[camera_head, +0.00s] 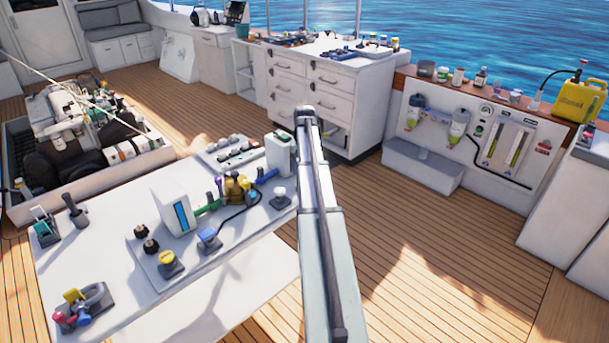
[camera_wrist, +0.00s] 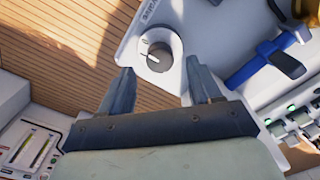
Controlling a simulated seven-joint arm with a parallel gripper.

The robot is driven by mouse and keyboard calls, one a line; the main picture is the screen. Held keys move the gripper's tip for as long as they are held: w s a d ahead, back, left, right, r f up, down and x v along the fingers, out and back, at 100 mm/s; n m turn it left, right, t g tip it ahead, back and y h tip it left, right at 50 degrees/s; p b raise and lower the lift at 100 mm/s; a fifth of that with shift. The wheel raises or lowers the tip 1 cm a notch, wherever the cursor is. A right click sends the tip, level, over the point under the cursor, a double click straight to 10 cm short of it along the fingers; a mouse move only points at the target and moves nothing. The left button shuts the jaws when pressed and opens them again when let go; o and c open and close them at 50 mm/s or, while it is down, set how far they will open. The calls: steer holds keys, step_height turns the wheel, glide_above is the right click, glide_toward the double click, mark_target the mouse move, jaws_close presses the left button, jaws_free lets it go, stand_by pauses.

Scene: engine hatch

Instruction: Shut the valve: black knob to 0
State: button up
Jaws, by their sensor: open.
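The black knob (camera_wrist: 157,56) sits on a rounded white plate at the bench edge in the wrist view. My gripper (camera_wrist: 160,82) is open and empty. Its two fingertips lie either side of the knob's near side in the picture, apart from it. I cannot tell their height above it. In the head view my arm seems to hide the knob and the fingertips.
A blue handle (camera_wrist: 265,63) stands right of the knob, with a brass fitting (camera_head: 237,188) beyond. Switches (camera_wrist: 300,118) are at lower right. Wooden deck lies right of the bench.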

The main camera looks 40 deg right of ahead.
step_height(320, 180, up, 10)
steer(key=shift+r, duration=0.15)
stand_by(0.3)
stand_by(0.4)
steer(key=s+a+f+n+g, duration=0.25)
steer(key=s+a+f, duration=0.55)
steer(key=a+f, duration=0.5)
steer(key=s+a+f+n+g, duration=0.1)
steer(key=s+a+f+n, duration=0.2)
steer(key=s+a+f, duration=0.7)
steer(key=s+a+f+n+g, duration=0.25)
steer(key=s+a+f, duration=0.25)
steer(key=a+f, duration=1.15)
steer(key=s+a+f, duration=0.5)
steer(key=s+f, duration=0.2)
steer(key=s, duration=0.1)
steer(key=s+a+f+n, duration=0.1)
steer(key=s+a+f, duration=0.5)
steer(key=s, duration=0.3)
steer(key=shift+s+f+g, duration=0.25)
steer(key=shift+f+g, duration=0.15)
steer(key=shift+f, duration=0.45)
steer(key=shift+c, duration=0.4)
